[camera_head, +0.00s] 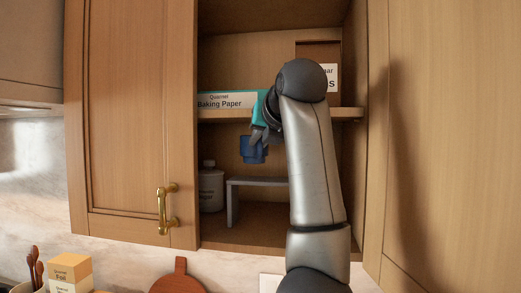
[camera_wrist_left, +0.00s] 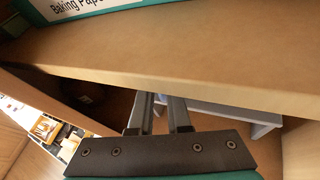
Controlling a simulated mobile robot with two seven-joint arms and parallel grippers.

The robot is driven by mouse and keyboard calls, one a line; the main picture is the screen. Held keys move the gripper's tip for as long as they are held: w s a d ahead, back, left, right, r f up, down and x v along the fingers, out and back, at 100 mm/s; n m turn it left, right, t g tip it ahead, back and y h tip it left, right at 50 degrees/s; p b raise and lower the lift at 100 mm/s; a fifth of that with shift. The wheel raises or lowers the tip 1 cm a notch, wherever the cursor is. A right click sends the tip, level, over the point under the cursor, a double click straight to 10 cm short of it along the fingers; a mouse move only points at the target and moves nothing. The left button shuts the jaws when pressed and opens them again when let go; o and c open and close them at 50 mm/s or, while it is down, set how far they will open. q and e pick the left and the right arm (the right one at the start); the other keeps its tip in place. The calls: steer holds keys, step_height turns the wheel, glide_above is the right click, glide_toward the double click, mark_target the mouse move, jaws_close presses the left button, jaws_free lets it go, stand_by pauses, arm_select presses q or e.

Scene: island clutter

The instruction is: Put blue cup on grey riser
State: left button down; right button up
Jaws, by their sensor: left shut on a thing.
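The blue cup (camera_head: 252,151) is held in my left gripper (camera_head: 259,136), which is shut on it. The cup looks upright, inside the open cupboard just below the middle shelf. The grey riser (camera_head: 233,204) stands on the cupboard floor; in the picture the cup is above its left part, with a gap between them. My forearm hides the riser's right part. In the left wrist view the fingers (camera_wrist_left: 159,104) point toward the riser (camera_wrist_left: 238,116), and the cup cannot be made out. My right gripper is in neither view.
The middle shelf (camera_head: 350,113) is close above the gripper and carries a baking paper box (camera_head: 226,100) and another labelled box (camera_head: 332,78). The open left door (camera_head: 130,120) borders the opening.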

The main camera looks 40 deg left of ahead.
mark_target(262, 155)
arm_select(q)
steer(key=shift+f+p, duration=0.35)
steer(key=shift+f, duration=1.3)
steer(key=shift+d, duration=0.1)
steer(key=shift+f, duration=0.2)
steer(key=c, duration=0.9)
jaws_free()
